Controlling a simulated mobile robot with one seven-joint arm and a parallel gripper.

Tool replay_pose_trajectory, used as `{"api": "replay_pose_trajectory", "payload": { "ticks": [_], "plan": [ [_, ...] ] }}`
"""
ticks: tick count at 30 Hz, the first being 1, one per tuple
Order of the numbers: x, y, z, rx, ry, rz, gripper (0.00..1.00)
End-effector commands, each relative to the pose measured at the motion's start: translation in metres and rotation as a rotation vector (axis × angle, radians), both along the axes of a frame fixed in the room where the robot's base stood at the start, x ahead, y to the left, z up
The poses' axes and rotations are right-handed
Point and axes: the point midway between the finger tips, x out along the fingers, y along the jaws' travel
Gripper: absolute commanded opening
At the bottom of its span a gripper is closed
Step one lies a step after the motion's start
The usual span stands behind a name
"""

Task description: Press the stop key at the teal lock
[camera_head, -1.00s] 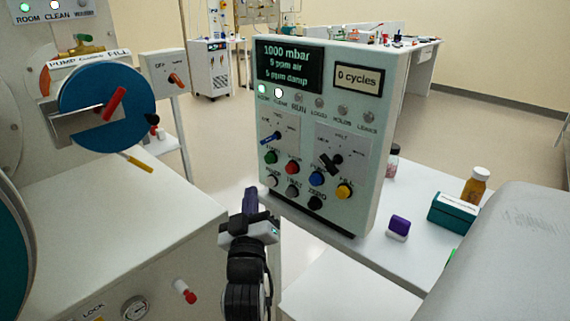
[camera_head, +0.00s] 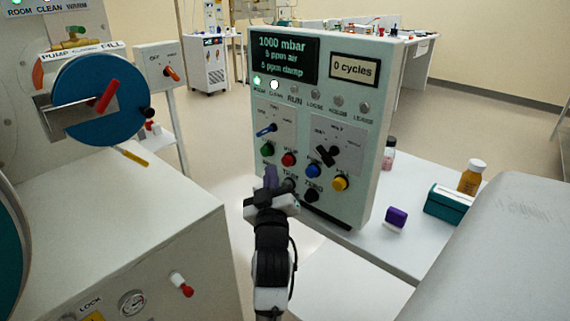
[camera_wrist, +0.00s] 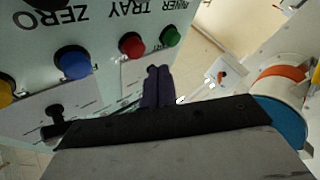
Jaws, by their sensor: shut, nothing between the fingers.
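The pale control panel (camera_head: 357,215) has a row of green (camera_head: 267,150), red (camera_head: 289,159), blue (camera_head: 313,170) and yellow (camera_head: 341,183) keys. A black key (camera_head: 312,195) sits lower. The key labels are too small to read surely, so I cannot tell which is stop. My gripper (camera_head: 270,177) is shut and empty in front of the panel's lower left, hiding part of the lower keys. In the wrist view its purple fingers (camera_wrist: 157,85) point toward the panel near the red key (camera_wrist: 131,43) and green key (camera_wrist: 170,37). I cannot tell whether they touch it.
A blue disc with a red handle (camera_head: 105,97) stands at the left above a white cabinet (camera_head: 120,215). A purple-topped block (camera_head: 396,218), teal box (camera_head: 447,204) and amber bottle (camera_head: 471,177) stand right of the panel. Clear floor shows behind.

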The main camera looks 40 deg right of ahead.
Motion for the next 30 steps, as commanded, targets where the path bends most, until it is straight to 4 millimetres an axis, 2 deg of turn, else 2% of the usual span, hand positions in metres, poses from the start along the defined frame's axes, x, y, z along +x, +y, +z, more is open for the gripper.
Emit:
{"api": "replay_pose_trajectory", "payload": {
  "ticks": [3, 8, 30],
  "plan": [
    [0.0, -0.01, 0.0, 0.0, -0.001, -0.001, 0.0],
    [0.001, -0.015, 0.001, 0.0, -0.001, 0.001, 0.0],
    [0.001, -0.015, 0.0, -0.001, -0.001, 0.0, 0.0]
  ]
}}
